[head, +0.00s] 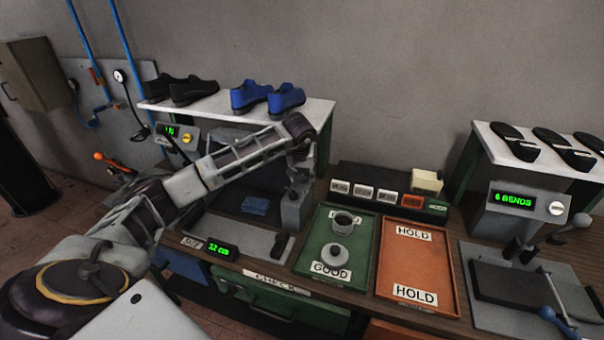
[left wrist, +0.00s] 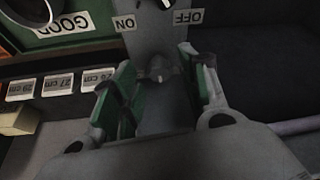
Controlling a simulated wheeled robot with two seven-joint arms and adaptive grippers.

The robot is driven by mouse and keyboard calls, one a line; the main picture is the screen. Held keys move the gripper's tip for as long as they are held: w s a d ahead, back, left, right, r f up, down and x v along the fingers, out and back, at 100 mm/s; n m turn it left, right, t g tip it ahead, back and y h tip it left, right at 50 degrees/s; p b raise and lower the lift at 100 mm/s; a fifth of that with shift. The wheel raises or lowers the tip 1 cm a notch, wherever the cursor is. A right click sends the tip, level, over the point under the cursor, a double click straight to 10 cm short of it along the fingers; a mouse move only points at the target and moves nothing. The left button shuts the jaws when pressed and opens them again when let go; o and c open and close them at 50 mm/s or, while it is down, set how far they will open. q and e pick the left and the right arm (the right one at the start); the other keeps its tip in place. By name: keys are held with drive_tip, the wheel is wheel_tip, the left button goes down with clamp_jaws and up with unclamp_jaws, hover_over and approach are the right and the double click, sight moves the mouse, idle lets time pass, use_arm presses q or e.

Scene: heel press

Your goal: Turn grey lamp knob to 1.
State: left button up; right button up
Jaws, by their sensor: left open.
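The grey lamp knob (left wrist: 159,67) shows in the left wrist view on a grey plate (left wrist: 150,40) with ON and OFF labels, upside down in this view. The two fingers of my left gripper (left wrist: 157,80), with green inner faces, stand open on either side of the knob. I cannot tell whether they touch it. No figure 1 is readable near the knob. In the head view my left arm reaches over the bench to a grey upright (head: 293,206) left of the green tray; its wrist hides much of that area. My right gripper is not in view.
The green GOOD tray (head: 312,262) holds two round pieces, and the orange HOLD tray (head: 416,265) is empty. A black box (head: 350,178) with size tags stands behind them. Shoes stand on a shelf (head: 318,110). A bend-counter machine (head: 520,203) is at right.

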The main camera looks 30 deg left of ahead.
use_arm(q)
drive_tip(key=shift+f, duration=0.25)
drive_tip(key=shift+c, duration=0.2)
clamp_jaws()
drive_tip(key=shift+w+n+y, duration=0.1)
drive_tip(key=shift+n+y, duration=0.2)
drive_tip(key=shift+n, duration=0.3)
drive_tip(key=n+g, duration=0.1)
drive_tip(key=n, duration=0.2)
drive_tip(key=shift+w+d+r+y, duration=0.1)
drive_tip(key=shift+y, duration=0.3)
drive_tip(key=shift+w+n+g+y, duration=0.1)
drive_tip(key=shift+n+g+y, duration=0.2)
drive_tip(key=shift+n, duration=0.85)
drive_tip(key=shift+n+g+y, duration=0.2)
drive_tip(key=shift+n+g, duration=0.2)
drive_tip(key=shift+n, duration=0.75)
